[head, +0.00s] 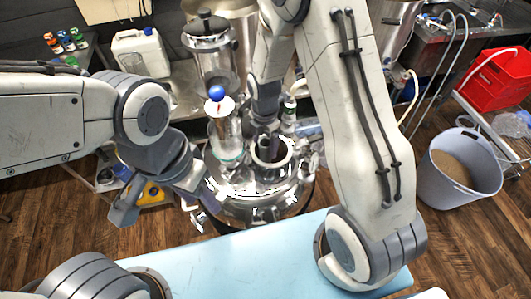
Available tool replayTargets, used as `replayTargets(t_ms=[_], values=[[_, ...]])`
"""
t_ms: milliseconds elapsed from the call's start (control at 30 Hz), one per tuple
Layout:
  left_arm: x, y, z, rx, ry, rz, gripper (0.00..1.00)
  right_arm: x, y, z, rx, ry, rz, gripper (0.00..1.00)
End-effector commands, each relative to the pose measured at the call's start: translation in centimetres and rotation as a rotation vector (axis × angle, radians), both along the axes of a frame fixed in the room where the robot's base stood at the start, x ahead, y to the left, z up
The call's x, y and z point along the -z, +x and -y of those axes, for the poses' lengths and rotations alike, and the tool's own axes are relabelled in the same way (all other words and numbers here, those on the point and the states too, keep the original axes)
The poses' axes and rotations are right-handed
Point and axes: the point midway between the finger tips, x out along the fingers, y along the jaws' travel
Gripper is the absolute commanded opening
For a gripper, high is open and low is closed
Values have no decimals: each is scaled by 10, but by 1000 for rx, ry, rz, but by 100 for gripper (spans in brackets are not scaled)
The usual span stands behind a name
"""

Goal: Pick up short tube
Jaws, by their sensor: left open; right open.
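I cannot pick out the short tube with certainty. A shiny steel vessel (245,190) stands just beyond the blue mat, with a round open neck and several fittings on its top. My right gripper (266,148) points down over this neck, with its fingertips partly hidden; it is open. My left gripper (163,202) is open, to the left of the vessel, with its fingers spread. I see nothing held in it.
A clear cylinder with a blue ball (217,92) stands at the vessel. A glass press (208,55) and white jug (140,52) stand behind. A grey bucket (478,182) and red crate (498,80) are at right. The blue mat (235,262) has clear room.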

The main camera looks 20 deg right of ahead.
Motion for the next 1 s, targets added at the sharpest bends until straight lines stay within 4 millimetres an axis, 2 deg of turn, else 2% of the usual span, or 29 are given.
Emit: replayTargets(t_ms=[100, 167, 300, 333, 767, 867, 1000], values=[[0, 0, 0, 0, 0, 0, 50, 0, 0, 0, 0, 0, 1, 82], [0, 0, 0, 0, 0, 0, 50, 0, 0, 0, 0, 0, 1, 59], [0, 0, 0, 0, 0, 0, 50, 0, 0, 0, 0, 0, 1, 5], [0, 0, 0, 0, 0, 0, 50, 0, 0, 0, 0, 0, 1, 0], [3, 0, 0, 0, 0, 0, 50, -5, 1, 0, 0, 1, 4, 0], [6, 0, 0, -1, 0, 0, 50, -13, 2, 0, 0, 0, 5, 0], [14, 0, 0, -2, 0, 0, 50, -35, 3, 0, 0, 1, 9, 0]])
